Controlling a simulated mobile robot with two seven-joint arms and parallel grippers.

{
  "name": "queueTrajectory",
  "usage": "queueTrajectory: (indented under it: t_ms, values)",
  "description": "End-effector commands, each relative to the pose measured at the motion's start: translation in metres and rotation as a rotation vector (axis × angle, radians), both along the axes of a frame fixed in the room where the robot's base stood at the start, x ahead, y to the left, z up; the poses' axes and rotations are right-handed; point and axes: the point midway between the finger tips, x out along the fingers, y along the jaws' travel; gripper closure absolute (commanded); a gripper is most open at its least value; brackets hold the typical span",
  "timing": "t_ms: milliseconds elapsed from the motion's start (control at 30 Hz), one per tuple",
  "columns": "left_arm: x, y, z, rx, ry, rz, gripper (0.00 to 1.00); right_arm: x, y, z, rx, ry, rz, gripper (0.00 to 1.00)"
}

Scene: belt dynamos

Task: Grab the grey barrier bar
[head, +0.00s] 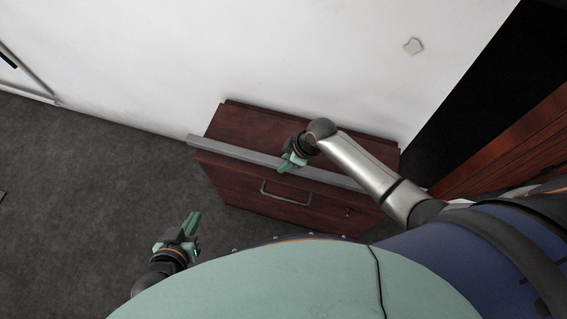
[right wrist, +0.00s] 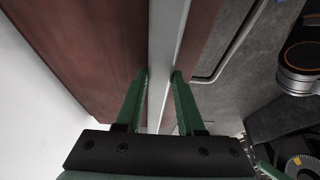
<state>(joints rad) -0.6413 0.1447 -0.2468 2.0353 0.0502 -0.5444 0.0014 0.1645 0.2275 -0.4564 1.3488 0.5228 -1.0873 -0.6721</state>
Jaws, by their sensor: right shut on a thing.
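The grey barrier bar (head: 228,151) lies along the front edge of the top of a dark red wooden cabinet in the head view. Its left end sticks out past the cabinet. My right gripper (head: 286,167) is at the middle of the bar, its fingers closed around it from both sides. In the right wrist view the bar (right wrist: 165,50) runs lengthwise between the two green fingers of my right gripper (right wrist: 160,78). My left gripper (head: 194,220) is low at the left, away from the bar, over the floor; its green fingers look close together, but their gap is unclear.
The cabinet (head: 240,183) stands against a white wall (head: 250,60) and has a drawer handle (head: 286,196) on its front. A reddish wooden door (head: 515,145) is at the right.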

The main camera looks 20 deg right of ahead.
Motion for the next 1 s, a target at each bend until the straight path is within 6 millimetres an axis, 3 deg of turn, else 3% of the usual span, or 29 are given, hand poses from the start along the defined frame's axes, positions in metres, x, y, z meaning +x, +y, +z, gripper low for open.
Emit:
queueTrajectory:
  t_ms: [167, 767, 1000]
  values:
    - [0.0, 0.0, -0.001, 0.001, 0.002, 0.0, 1.0, 0.0, 0.0, 0.0, -0.001, 0.001, 0.0, 1.0]
    - [-0.001, 0.0, -0.001, 0.001, 0.002, 0.0, 1.0, 0.001, 0.0, 0.001, 0.0, -0.001, 0.0, 1.0]
    - [-0.001, 0.0, 0.007, 0.0, 0.003, -0.001, 1.0, 0.001, 0.0, 0.022, 0.001, -0.004, 0.0, 1.0]
